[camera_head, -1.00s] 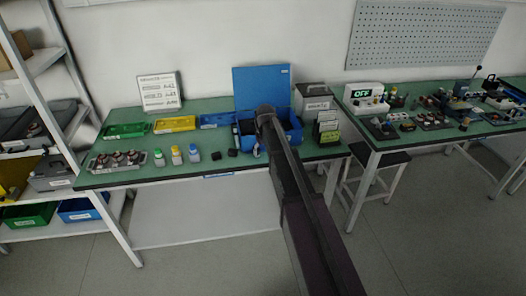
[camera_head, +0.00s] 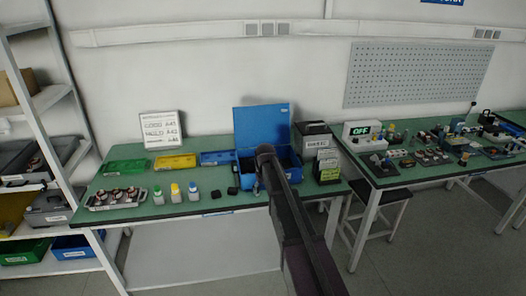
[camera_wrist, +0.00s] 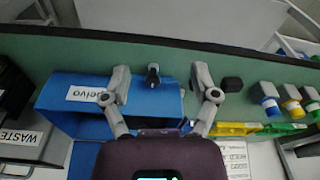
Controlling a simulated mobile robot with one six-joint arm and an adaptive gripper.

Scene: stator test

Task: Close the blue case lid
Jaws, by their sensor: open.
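The blue case (camera_head: 246,168) stands on the green table with its lid (camera_head: 263,124) open and upright at the back. In the wrist view the case (camera_wrist: 62,92) appears upside down, with a white label on its front. My gripper (camera_wrist: 160,88) is open and empty there, its two grey fingers spread over the case. In the head view my arm covers part of the case and hides the fingers. I cannot tell whether the fingers touch the case. A small dark upright item (camera_wrist: 153,75) shows between the fingers, near the case front.
Yellow (camera_head: 175,161), green (camera_head: 126,166) and blue (camera_head: 216,157) trays lie left of the case. Several capped bottles (camera_head: 176,193) and small black blocks (camera_head: 233,191) stand in front. A grey box and cards (camera_head: 327,165) stand close on the right.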

